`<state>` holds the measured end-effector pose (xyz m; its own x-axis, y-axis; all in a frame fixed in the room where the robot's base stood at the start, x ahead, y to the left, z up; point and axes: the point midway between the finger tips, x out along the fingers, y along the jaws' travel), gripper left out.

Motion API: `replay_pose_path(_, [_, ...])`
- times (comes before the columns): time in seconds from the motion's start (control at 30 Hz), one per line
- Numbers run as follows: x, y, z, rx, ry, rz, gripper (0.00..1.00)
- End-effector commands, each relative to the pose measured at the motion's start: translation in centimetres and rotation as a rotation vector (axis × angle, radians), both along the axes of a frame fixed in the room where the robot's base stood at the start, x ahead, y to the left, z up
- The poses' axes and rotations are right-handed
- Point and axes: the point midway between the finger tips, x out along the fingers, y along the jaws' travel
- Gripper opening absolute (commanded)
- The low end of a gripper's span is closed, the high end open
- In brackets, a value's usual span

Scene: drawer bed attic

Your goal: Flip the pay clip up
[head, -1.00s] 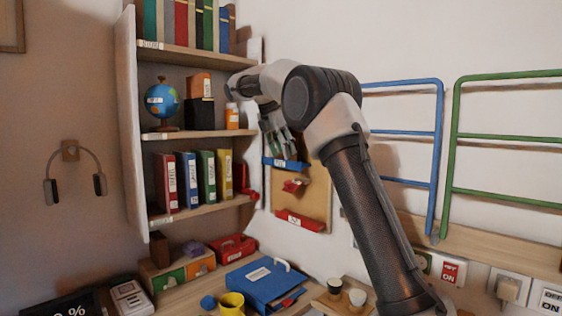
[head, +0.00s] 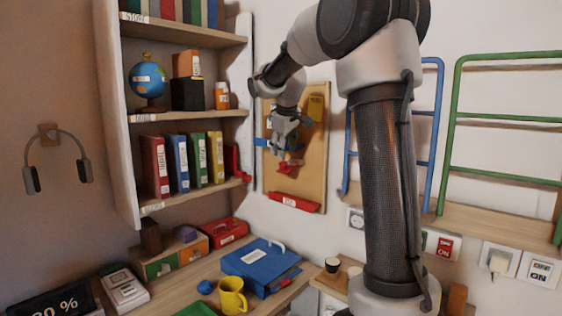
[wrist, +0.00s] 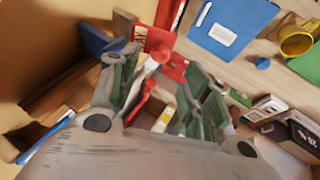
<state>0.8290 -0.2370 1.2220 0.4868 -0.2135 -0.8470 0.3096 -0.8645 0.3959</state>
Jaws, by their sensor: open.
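A cork board (head: 316,130) hangs on the wall right of the shelf. A red labelled clip (head: 294,202) lies flat along its lower part; its lettering is too small to read. A smaller red piece (head: 286,169) sits above it, and a blue strip (head: 261,142) shows higher, partly behind my gripper (head: 285,150). My gripper is in front of the upper board, fingers downward, above the red clip and apart from it. In the wrist view my gripper (wrist: 160,75) has spread fingers, with red parts (wrist: 172,66) showing beyond and between them. Contact there cannot be told.
The shelf (head: 190,116) with binders and a globe stands close on the left. Below are a desk with a blue binder (head: 258,262), a yellow mug (head: 232,296) and a red box (head: 225,232). Blue rails (head: 437,130) and switches (head: 444,245) are on the right.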

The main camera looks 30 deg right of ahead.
Motion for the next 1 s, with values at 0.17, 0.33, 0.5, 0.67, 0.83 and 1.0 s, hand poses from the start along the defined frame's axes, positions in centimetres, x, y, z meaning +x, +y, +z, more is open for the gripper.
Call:
replay_pose_path(0.17, [1.4, -0.7, -2.8, -0.001, 0.006, 0.0, 0.47])
replay_pose_path(0.33, [2.6, -1.2, -4.8, -0.001, 0.004, 0.002, 0.47])
replay_pose_path(0.5, [3.1, -1.4, -5.5, -0.001, 0.002, 0.002, 0.47])
replay_pose_path(0.67, [3.2, -1.4, -5.6, -0.001, 0.002, 0.003, 0.47])
replay_pose_path(0.83, [3.2, -1.4, -5.6, -0.001, 0.002, 0.003, 0.29])
replay_pose_path(1.0, [3.2, -1.4, -5.6, -0.002, 0.003, 0.003, 0.01])
